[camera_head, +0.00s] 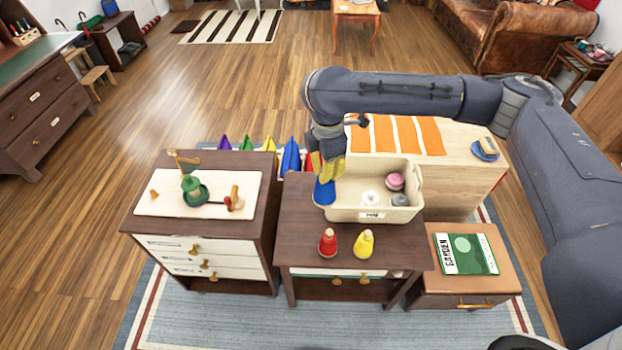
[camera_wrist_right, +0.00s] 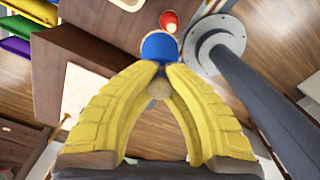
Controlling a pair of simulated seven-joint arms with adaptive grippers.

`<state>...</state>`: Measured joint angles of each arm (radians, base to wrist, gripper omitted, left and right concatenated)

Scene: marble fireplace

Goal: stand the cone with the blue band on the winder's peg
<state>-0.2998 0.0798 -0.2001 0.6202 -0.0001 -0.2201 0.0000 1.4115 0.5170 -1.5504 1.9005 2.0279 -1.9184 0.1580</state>
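The cone with the blue band (camera_head: 324,192) hangs under my right gripper (camera_head: 329,175), at the left edge of the cream bin. In the right wrist view the yellow fingers (camera_wrist_right: 159,70) close around the cone's tan top (camera_wrist_right: 159,90), and its blue part (camera_wrist_right: 158,47) shows beyond the tips. The winder (camera_head: 194,192) is on a white board on the left cabinet, with a green round part and a wooden crank at its right; its peg is not clear. A red cone (camera_head: 328,243) and a yellow cone (camera_head: 363,244) stand on the middle table. My left gripper is out of view.
The cream bin (camera_head: 375,214) holds a pink, a grey and a white item. Coloured pointed shapes (camera_head: 290,156) stand behind the tables. A green book (camera_head: 464,254) lies on the right stool. The front of the middle table has bare room around the cones.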

